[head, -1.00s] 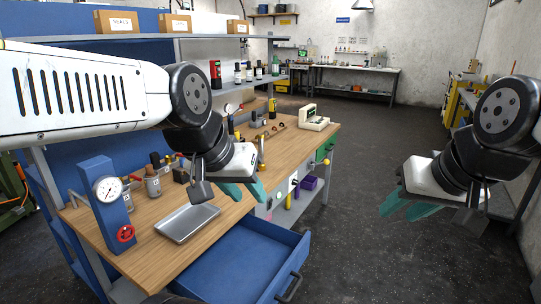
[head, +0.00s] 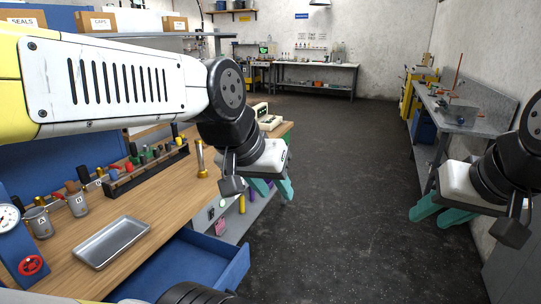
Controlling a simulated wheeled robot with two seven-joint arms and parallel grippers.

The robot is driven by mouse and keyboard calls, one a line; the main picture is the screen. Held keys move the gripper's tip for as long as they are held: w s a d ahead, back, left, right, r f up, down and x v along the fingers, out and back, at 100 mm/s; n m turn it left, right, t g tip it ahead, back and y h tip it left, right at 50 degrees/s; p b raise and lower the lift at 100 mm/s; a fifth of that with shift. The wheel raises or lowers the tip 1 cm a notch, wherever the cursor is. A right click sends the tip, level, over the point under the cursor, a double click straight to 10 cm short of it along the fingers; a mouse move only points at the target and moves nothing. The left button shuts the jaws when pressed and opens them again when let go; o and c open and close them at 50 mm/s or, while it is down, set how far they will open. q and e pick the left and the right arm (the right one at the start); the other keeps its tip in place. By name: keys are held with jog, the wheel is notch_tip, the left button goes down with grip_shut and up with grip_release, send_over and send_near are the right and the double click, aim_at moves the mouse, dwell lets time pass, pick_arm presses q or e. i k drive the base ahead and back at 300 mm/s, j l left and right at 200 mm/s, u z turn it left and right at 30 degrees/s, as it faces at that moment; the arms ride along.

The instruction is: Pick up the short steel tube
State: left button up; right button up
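No plain short steel tube can be made out for sure. An upright metal cylinder with a brass-coloured base (head: 201,160) stands on the wooden bench (head: 170,200), left of my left gripper. I cannot tell whether it is the tube. My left gripper (head: 273,190), with teal fingers spread apart, hangs by the bench's right edge and is empty. My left arm hides part of the bench behind it. My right gripper (head: 440,214) is open and empty over the floor at the right.
A metal tray (head: 112,242) lies on the bench, apparently empty. A blue drawer (head: 195,262) stands open below the bench edge. A dark rack (head: 147,172) of coloured-handled items stands at the back. A grey side bench (head: 465,115) is at the right wall. The floor between is clear.

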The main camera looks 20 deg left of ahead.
aim_at(202, 174)
jog(key=i+l+z, duration=0.2)
jog(key=i+l, duration=0.15)
jog(key=i, duration=0.15)
jog(key=i+l+z, duration=0.25)
jog(key=i, duration=0.25)
jog(key=i+u, duration=0.85)
jog(key=i+l+u, duration=0.15)
jog(key=u, duration=0.3)
jog(key=i+u, duration=0.2)
jog(key=u, duration=0.25)
jog(key=i+u, duration=0.2)
jog(key=u, duration=0.2)
jog(key=i+u, duration=0.2)
jog(key=u, duration=0.25)
jog(key=i+l+u, duration=0.1)
jog(key=u, duration=0.3)
jog(key=i+l+u, duration=0.2)
jog(key=u, duration=0.25)
jog(key=i+l+u, duration=0.1)
jog(key=i+u, duration=0.2)
